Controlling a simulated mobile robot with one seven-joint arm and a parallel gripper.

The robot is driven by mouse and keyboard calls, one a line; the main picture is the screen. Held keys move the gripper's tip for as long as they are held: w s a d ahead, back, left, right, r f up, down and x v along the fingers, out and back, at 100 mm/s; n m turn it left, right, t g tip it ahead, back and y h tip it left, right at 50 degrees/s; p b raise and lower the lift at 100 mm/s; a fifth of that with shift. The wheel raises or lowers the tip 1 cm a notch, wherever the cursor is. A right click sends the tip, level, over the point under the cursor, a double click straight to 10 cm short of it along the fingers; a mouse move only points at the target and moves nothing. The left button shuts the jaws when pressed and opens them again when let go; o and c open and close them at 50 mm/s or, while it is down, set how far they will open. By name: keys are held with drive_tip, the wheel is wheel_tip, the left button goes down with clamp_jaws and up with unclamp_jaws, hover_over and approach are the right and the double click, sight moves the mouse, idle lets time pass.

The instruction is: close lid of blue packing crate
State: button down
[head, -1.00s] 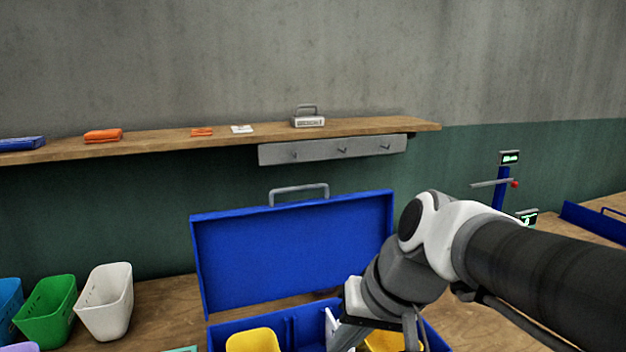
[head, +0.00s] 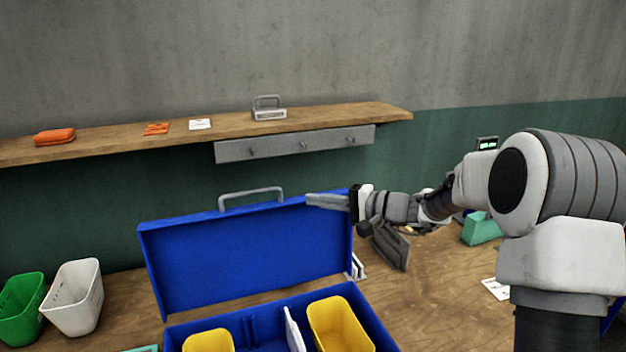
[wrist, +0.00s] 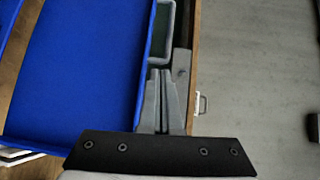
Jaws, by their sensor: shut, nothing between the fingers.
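The blue packing crate (head: 262,322) stands on the wooden bench at the bottom of the head view, with its near part cut off. Its blue lid (head: 245,258) stands open and upright at the back, with a grey handle (head: 251,198) on its top edge. The lid also fills the left of the wrist view (wrist: 80,70). My gripper (head: 309,199) is shut and empty at the lid's top right corner, pointing left along the top edge. In the wrist view its fingers (wrist: 163,78) lie right beside the lid's edge; I cannot tell whether they touch.
The crate holds yellow bins (head: 340,325) and a white divider (head: 294,328). A wooden shelf (head: 340,113) with a grey hook rail (head: 295,144) runs behind the lid. White (head: 75,298) and green (head: 20,308) bins stand left.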

sight(289, 200)
drive_tip(key=shift+m+t, duration=0.3)
drive_tip(key=shift+t, duration=0.1)
drive_tip(key=w+a+p, duration=0.1)
drive_tip(key=w+a, duration=0.1)
drive_tip(key=w+a+p, duration=0.1)
drive_tip(key=a, duration=0.1)
drive_tip(key=w+a+p, duration=0.1)
drive_tip(key=w+a, duration=0.1)
drive_tip(key=a, duration=0.1)
drive_tip(key=shift+w+f, duration=0.3)
drive_tip(key=shift+w, duration=0.05)
drive_tip(key=shift+w+a+f, duration=0.15)
drive_tip(key=shift+w+a, duration=0.1)
drive_tip(key=shift+a, duration=0.2)
drive_tip(key=shift+d, duration=0.1)
